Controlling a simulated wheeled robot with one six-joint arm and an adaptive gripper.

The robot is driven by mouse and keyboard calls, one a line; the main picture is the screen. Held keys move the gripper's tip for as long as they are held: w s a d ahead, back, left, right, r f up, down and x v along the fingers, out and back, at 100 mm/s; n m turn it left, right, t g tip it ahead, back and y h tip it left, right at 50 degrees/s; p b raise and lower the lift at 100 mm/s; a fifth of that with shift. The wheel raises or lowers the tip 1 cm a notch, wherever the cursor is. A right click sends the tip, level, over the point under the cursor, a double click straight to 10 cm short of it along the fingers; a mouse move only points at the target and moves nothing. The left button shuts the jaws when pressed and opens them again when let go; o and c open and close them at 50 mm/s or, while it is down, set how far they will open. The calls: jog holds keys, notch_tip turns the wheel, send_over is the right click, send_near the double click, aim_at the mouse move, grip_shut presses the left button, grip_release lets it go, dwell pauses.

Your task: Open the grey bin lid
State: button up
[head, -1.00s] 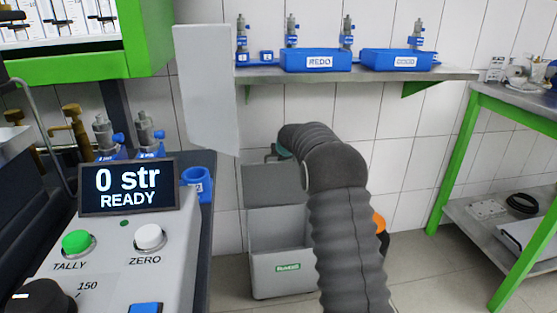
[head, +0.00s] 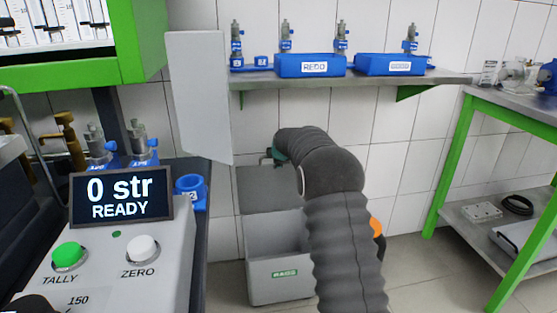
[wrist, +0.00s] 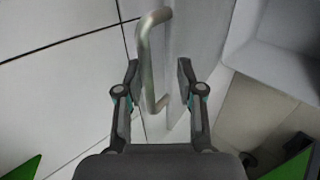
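The grey bin (head: 279,262) stands on the floor against the tiled wall, its front and part of its inside showing. Its grey lid (head: 268,190) stands raised at the back of the bin, partly hidden by my arm. My gripper shows only as a small dark and teal part (head: 272,156) at the lid's top edge. In the wrist view my gripper (wrist: 157,75) has its fingers apart. A metal bar handle (wrist: 146,65) on the lid panel (wrist: 190,45) lies between the fingers, nearer the left one. I see no clear grip on it.
A tester with a display (head: 122,196) and buttons stands at the left. A pale upright panel (head: 197,95) hangs above left of the bin. A shelf (head: 350,78) with blue trays is above, and a green-framed table (head: 455,165) at the right.

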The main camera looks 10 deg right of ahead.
jog(key=v, duration=1.2)
